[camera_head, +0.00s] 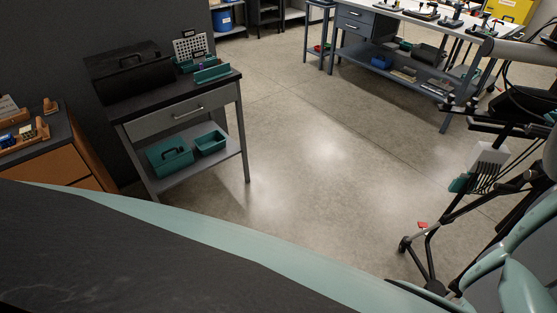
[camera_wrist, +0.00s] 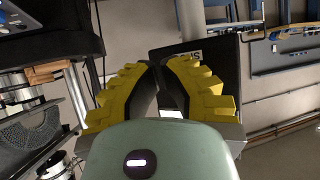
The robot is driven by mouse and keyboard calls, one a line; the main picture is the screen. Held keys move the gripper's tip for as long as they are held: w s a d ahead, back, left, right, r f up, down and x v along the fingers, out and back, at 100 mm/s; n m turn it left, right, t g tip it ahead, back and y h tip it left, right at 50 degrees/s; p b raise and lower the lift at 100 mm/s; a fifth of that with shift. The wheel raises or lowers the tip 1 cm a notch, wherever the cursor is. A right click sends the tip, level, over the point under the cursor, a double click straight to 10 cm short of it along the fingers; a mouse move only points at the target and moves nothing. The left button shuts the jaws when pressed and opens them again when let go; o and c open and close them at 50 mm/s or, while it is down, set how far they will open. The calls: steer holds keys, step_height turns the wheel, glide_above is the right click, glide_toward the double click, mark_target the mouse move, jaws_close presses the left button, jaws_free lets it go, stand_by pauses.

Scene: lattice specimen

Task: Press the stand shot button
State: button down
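No part clearly marked as the stand shot button can be made out in either view. A black stand (camera_head: 430,245) with splayed legs is at the right in the head view, with a small red piece (camera_head: 422,225) low beside it. I cannot tell whether that piece is a button. A white block (camera_head: 490,158) sits higher, near the stand. My gripper (camera_wrist: 160,66) shows in the wrist view. Its yellow ridged fingers lean together at the tips, with nothing seen between them. A dark panel (camera_wrist: 215,75) with partly hidden lettering is behind the fingers.
A grey cart (camera_head: 180,117) with a black toolbox (camera_head: 127,72) stands at the left, by an orange cabinet (camera_head: 55,160). A blue workbench (camera_head: 385,60) is at the back right. The concrete floor (camera_head: 310,150) between them is clear.

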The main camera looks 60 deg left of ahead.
steer(key=shift+w+d, duration=0.25)
stand_by(0.6)
stand_by(0.3)
steer(key=shift+s+a+b, duration=0.55)
steer(key=s+a+b, duration=0.1)
steer(key=s+a, duration=0.2)
steer(key=shift+s+a+b, duration=0.2)
steer(key=shift+a+b, duration=0.1)
steer(key=shift+b, duration=0.1)
stand_by(0.6)
